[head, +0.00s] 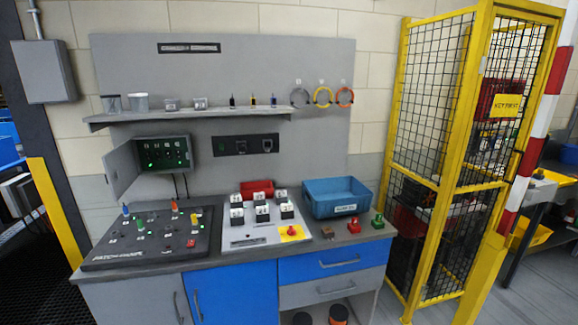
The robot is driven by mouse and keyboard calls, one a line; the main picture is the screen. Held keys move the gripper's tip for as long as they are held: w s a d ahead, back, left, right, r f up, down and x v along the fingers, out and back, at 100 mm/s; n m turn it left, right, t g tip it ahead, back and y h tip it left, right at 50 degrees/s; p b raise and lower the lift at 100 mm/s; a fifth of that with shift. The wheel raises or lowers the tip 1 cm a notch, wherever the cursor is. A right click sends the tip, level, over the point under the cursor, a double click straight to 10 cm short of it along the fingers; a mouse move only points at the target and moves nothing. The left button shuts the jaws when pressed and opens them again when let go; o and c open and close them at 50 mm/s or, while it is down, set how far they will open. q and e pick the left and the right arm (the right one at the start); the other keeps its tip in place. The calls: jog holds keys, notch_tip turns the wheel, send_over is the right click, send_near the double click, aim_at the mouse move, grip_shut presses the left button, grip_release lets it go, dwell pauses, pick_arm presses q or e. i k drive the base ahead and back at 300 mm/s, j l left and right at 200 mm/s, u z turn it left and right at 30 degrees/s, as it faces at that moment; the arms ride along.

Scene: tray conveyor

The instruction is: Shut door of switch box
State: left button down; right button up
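The switch box (165,153) is mounted on the grey back panel at the left, under the shelf. Its grey door (122,167) stands open, swung out to the left side of the box. Inside are several small switches and a lit green light. Dark cables hang from the underside of the box. Neither of my grippers is in the head view.
Below the box, a dark patch panel (150,238) with upright coloured plugs lies on the bench. A white board with several blocks (245,237), a blue bin (337,198) and a red bin (257,186) are further right. A shelf (190,115) overhangs. A yellow cage (432,150) stands right.

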aim_at(121, 160)
jog(key=k+j, duration=0.1)
jog(key=j, duration=0.4)
jog(key=k+j, duration=0.1)
jog(key=j, duration=0.4)
jog(key=k+j, duration=0.15)
jog(key=j, duration=0.35)
jog(key=k+j, duration=0.1)
jog(key=j, duration=0.4)
jog(key=k+j, duration=0.1)
jog(key=j, duration=0.4)
jog(key=k+j, duration=0.1)
jog(key=j, duration=0.4)
jog(key=k+j, duration=0.15)
jog(key=j, duration=0.35)
jog(key=k+j, duration=0.1)
jog(key=j, duration=0.4)
jog(key=z, duration=0.05)
